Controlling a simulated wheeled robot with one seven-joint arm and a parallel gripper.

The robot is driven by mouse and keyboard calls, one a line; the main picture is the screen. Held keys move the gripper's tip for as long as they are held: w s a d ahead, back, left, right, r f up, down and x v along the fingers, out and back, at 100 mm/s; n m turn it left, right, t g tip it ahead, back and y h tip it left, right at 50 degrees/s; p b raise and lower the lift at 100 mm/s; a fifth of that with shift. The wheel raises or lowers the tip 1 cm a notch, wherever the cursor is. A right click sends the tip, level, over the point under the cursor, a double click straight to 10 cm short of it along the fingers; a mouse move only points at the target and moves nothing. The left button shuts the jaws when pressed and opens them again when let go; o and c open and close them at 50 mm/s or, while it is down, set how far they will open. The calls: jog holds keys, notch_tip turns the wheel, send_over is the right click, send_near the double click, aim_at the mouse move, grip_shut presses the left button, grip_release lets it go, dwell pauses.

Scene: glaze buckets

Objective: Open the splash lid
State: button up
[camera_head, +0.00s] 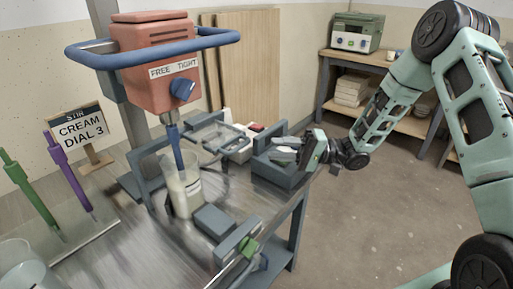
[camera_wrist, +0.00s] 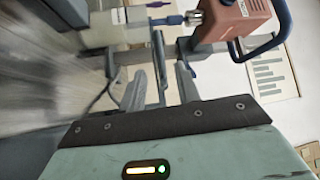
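What looks like the splash lid is a clear panel in a grey frame with a blue handle (camera_head: 232,141), just right of the mixer shaft in the head view. I cannot tell its exact tilt. A clear glaze bucket (camera_head: 183,194) with pale liquid stands under the red mixer head (camera_head: 157,66), its blue shaft reaching down into it. My gripper (camera_head: 279,149) is over the table's right side, right of the lid handle and apparently apart from it. Blur hides the lid's details there.
A grey open box (camera_head: 280,174) stands below my gripper at the table's right edge. A grey block (camera_head: 214,222) and a green-marked bracket (camera_head: 240,245) are at the front. A sign (camera_head: 80,129) and upright purple (camera_head: 70,168) and green tools stand left. Floor at right is clear.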

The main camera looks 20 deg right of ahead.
jog(key=v, duration=0.7)
dwell(0.3)
